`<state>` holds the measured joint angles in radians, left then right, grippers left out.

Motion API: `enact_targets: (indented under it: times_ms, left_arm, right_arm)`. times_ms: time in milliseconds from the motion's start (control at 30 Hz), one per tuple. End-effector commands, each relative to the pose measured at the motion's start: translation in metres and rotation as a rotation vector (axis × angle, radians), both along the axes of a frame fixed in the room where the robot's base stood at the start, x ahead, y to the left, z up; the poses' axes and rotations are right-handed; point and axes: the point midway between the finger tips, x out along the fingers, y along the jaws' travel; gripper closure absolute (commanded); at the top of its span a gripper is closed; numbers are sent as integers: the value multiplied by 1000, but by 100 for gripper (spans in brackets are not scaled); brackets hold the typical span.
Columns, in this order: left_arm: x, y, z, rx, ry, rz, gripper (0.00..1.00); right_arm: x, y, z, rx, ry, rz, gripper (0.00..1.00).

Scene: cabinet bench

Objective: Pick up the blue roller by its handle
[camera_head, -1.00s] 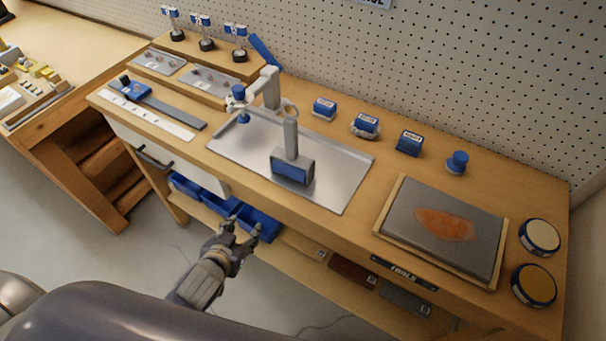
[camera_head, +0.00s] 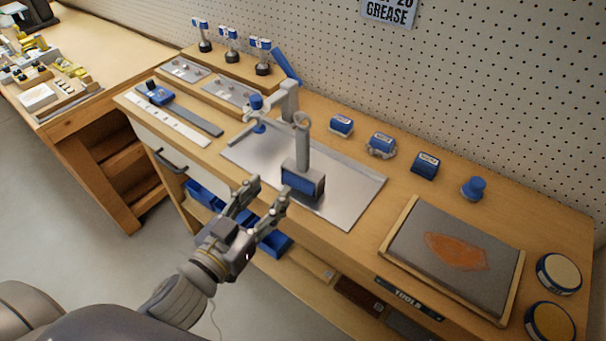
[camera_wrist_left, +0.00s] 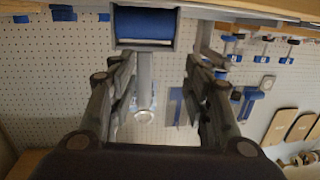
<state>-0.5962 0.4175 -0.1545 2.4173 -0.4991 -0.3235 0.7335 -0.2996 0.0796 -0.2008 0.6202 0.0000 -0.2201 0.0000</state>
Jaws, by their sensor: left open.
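The blue roller (camera_head: 303,183) stands on the metal tray (camera_head: 345,205), with its blue face toward me. Its grey handle (camera_head: 303,148) points up and ends in a ring. My left gripper (camera_head: 267,193) is open and empty, in front of the bench edge, left of and nearer than the roller. It is apart from it. In the left wrist view, which looks upside down, the blue roller (camera_wrist_left: 146,24) is at the top, and its handle runs down between the open fingers (camera_wrist_left: 158,58). My right gripper is not in view.
A grey clamp arm (camera_head: 288,100) with a blue knob stands behind the tray. A slab with an orange patch (camera_head: 405,238) lies to the right. Blue bins (camera_head: 208,196) sit below the bench top.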

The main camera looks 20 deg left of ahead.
Motion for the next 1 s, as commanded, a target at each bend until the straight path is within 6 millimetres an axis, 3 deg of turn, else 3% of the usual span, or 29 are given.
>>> enact_targets:
  times_ms: [233, 600, 1000]
  left_arm:
    - [0, -17, 19, -24, -73, -78, 55]
    - [40, -27, 20, -24, -72, -76, 55]
    - [61, -34, 26, -22, -73, -75, 55]
  right_arm:
    - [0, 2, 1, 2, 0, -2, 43]
    - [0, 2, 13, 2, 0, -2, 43]
    - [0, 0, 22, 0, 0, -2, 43]
